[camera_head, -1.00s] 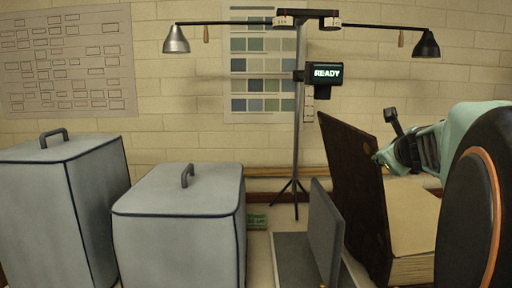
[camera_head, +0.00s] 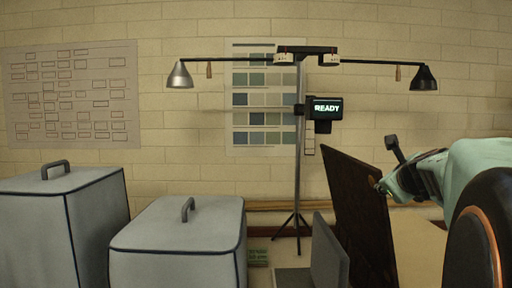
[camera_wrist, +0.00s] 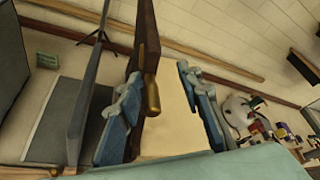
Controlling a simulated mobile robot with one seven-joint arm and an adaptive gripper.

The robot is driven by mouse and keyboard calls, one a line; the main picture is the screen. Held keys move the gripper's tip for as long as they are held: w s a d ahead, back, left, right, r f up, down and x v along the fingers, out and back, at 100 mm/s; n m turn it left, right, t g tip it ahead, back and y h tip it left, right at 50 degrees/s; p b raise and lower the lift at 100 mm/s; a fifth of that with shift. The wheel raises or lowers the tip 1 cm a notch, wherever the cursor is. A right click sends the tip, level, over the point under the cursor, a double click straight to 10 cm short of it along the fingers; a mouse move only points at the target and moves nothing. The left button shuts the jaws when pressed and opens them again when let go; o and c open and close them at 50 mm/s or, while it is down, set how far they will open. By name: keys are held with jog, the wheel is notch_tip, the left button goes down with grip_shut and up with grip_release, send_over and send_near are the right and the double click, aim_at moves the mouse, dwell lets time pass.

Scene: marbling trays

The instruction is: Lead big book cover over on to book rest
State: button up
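The big book's dark brown cover (camera_head: 357,220) stands raised, leaning a little to the left, with cream pages (camera_head: 415,250) to its right. The grey book rest (camera_head: 328,252), with its upright panel, is left of the cover and apart from it. My gripper (camera_head: 382,185) is at the cover's right side. In the wrist view, my gripper (camera_wrist: 160,85) has its blue fingers wide apart. The cover (camera_wrist: 147,40) runs close by the left finger, with a brass piece on it; I cannot tell whether they touch. The right finger is clear of the cover, over the pale area.
Two grey lidded boxes (camera_head: 180,245) (camera_head: 65,215) fill the left side. A lamp stand (camera_head: 297,160) with a "READY" display (camera_head: 325,108) stands behind. A small green box (camera_head: 257,257) lies near the rest. Several small items (camera_wrist: 285,130) show at right in the wrist view.

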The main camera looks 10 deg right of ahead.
jog(key=shift+r, duration=4.15)
jog(key=shift+f, duration=0.1)
